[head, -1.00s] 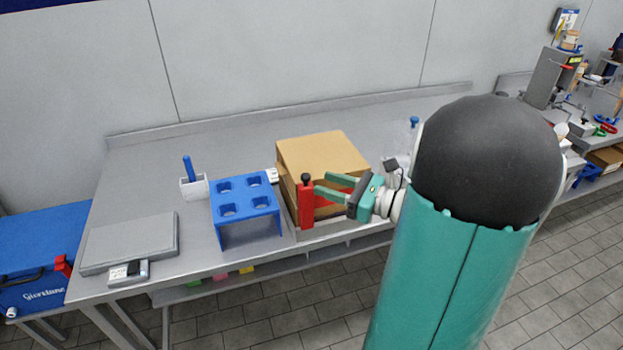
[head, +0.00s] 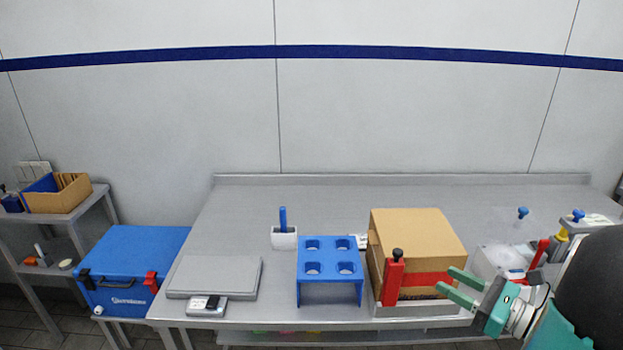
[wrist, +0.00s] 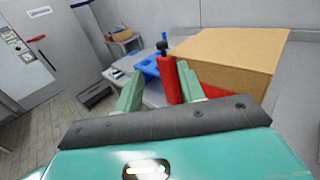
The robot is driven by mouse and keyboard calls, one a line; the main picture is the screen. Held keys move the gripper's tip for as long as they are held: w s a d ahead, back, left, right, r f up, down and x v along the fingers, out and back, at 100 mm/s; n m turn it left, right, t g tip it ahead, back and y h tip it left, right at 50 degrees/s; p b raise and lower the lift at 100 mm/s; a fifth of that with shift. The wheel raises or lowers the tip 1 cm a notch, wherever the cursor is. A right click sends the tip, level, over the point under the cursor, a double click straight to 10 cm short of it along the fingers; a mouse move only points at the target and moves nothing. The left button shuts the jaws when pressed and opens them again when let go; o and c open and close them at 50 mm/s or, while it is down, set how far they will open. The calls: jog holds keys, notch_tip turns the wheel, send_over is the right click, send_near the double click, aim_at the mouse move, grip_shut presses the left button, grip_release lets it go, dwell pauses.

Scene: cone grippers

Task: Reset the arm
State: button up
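My gripper (head: 451,286) is at the lower right of the head view, in front of the cardboard box (head: 418,237). Its two green fingers are spread apart with nothing between them. In the wrist view, my gripper (wrist: 160,90) points towards a red upright piece with a black knob (wrist: 167,72), which shows between and beyond the fingers. The same red piece (head: 391,281) stands at the front left corner of the box in the head view. My teal and black arm covers the lower right corner there.
A blue rack with round holes (head: 329,258) stands left of the box. Further left are a grey scale (head: 214,277) and a blue cooler box (head: 133,268). A clear bin (head: 500,262) is to the right. The back of the metal table (head: 350,195) is clear.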

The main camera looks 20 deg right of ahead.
jog(key=s+a+n+g, duration=0.1)
jog(key=a+n+g, duration=1.1)
jog(key=a, duration=0.8)
jog(key=s+a+r+n+t+h, duration=0.1)
jog(key=n+h, duration=0.3)
jog(key=n, duration=0.5)
jog(key=s+a+r+n+h, duration=0.2)
jog(key=s+a+n+h, duration=0.1)
jog(key=n, duration=0.6)
jog(key=shift+a+t+h, duration=0.4)
jog(key=shift+a+h, duration=0.4)
jog(key=shift+h, duration=0.1)
